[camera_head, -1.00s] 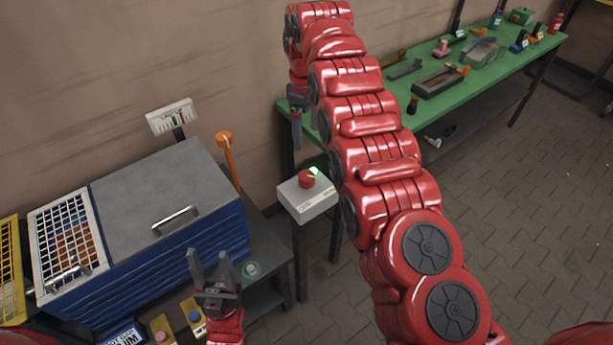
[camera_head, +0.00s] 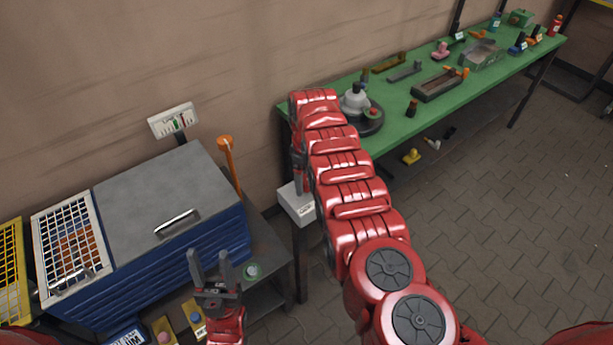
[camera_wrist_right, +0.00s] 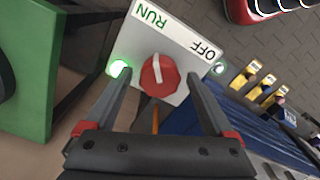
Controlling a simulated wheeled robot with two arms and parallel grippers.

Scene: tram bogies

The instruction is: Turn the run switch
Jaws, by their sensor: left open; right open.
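The run switch is a red round knob (camera_wrist_right: 159,76) with a white pointer mark, on a pale box (camera_wrist_right: 185,47) lettered RUN and OFF in the right wrist view. A green lamp (camera_wrist_right: 119,68) glows beside RUN; the lamp near OFF looks unlit. My right gripper (camera_wrist_right: 155,88) is open, its fingers on either side of the knob; contact cannot be told. In the head view the box (camera_head: 297,204) is partly hidden by my right arm, and the knob is hidden. My left gripper (camera_head: 211,265) is open and empty, in front of the blue cabinet (camera_head: 170,262).
A green workbench (camera_head: 440,110) with several tools stands at the back right. An orange-topped lever (camera_head: 227,160) rises beside the cabinet. A gauge sign (camera_head: 172,120) stands behind it. The paved floor (camera_head: 510,220) at right is clear.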

